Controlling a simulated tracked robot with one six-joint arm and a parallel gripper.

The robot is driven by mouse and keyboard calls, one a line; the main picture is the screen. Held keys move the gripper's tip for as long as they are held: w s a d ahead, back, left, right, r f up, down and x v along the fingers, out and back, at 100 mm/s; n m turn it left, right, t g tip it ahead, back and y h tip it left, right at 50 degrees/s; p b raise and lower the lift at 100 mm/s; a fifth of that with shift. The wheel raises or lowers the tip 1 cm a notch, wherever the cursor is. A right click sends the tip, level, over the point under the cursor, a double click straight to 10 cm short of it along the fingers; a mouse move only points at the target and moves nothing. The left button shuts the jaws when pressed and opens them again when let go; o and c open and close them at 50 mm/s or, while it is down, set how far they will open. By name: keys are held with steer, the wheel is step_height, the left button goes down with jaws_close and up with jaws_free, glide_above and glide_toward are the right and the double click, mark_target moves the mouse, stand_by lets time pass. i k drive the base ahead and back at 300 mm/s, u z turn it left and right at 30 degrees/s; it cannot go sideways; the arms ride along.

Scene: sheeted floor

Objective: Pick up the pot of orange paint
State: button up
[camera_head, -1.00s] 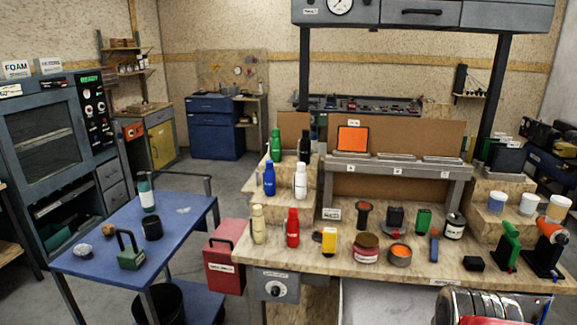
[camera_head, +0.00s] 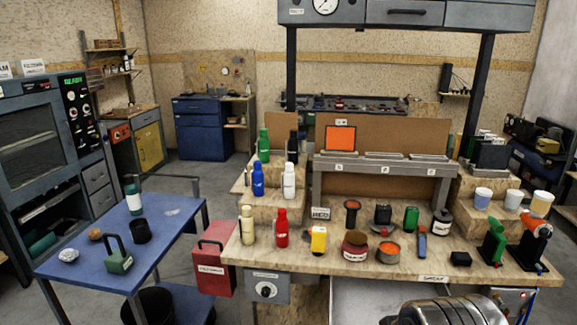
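A small round metal pot with orange paint (camera_head: 388,253) stands open side up on the wooden workbench (camera_head: 330,262), right of the middle of the view. A jar with a dark lid and a red label (camera_head: 355,244) stands close on its left. A blue-handled tool (camera_head: 422,243) stands close on its right. My gripper is not in view. A ribbed metal part, seemingly of my arm, shows at the bottom edge, in front of the bench.
Yellow (camera_head: 319,239), red (camera_head: 281,228) and cream (camera_head: 247,226) bottles stand left of the pot. A black tool (camera_head: 383,216) and a green can (camera_head: 411,219) stand behind it. Green and black-orange tools (camera_head: 531,243) stand at right. A blue table (camera_head: 170,225) is at left.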

mark_target(388, 251)
steer(key=u, duration=0.45)
steer(key=k, duration=0.95)
steer(key=z, duration=0.75)
steer(key=i, duration=1)
steer(key=z, duration=0.05)
